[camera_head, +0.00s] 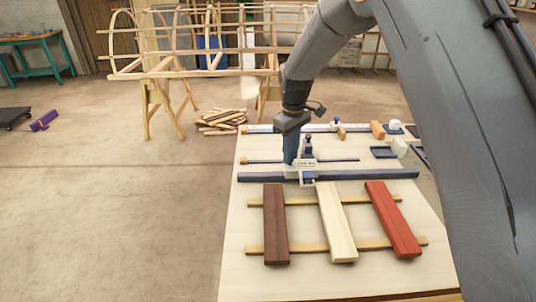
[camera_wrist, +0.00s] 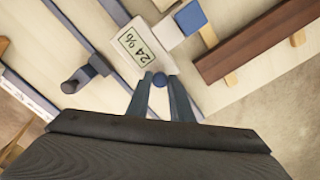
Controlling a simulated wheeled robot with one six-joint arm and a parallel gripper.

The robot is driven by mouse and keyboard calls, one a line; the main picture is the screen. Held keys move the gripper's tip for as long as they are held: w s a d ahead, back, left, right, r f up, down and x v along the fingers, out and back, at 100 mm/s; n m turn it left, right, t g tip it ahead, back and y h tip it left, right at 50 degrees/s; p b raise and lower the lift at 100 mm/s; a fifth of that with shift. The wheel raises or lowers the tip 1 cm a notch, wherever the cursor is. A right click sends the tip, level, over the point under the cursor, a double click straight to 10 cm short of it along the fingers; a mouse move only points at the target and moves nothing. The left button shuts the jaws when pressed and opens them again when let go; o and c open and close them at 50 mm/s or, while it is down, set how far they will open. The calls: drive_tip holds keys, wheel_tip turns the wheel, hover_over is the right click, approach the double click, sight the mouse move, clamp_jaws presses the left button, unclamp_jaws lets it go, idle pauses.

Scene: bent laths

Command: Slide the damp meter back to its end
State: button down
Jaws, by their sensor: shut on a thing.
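The damp meter (camera_head: 300,171) is a white carriage with a display, sitting on a long blue rail (camera_head: 370,174). It stands left of the rail's middle, behind the gap between the dark brown and pale laths. In the wrist view the meter (camera_wrist: 138,44) reads "24 %", with a white arm and blue block at one side. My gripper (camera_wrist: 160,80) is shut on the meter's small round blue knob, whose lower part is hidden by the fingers. In the head view my gripper (camera_head: 291,160) reaches down at the meter's left side.
Dark brown (camera_head: 275,225), pale (camera_head: 337,222) and red (camera_head: 391,220) laths lie across two thin battens in front of the rail. A thin rod (camera_head: 335,160) runs behind it.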

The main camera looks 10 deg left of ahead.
drive_tip(key=w+d+b, duration=0.1)
drive_tip(key=w+d, duration=0.2)
drive_tip(key=d, duration=0.9)
drive_tip(key=w+d+b, duration=0.2)
drive_tip(key=w+d, duration=0.1)
drive_tip(key=d, duration=0.9)
drive_tip(key=w+d+b, duration=0.1)
drive_tip(key=w+d, duration=0.1)
drive_tip(key=d, duration=1)
drive_tip(key=shift+w+d, duration=0.25)
drive_tip(key=shift+w, duration=0.15)
drive_tip(key=shift+d, duration=0.15)
drive_tip(key=c, duration=1.6)
unclamp_jaws()
drive_tip(key=shift+d, duration=0.15)
drive_tip(key=shift+o, duration=0.2)
drive_tip(key=shift+a, duration=0.2)
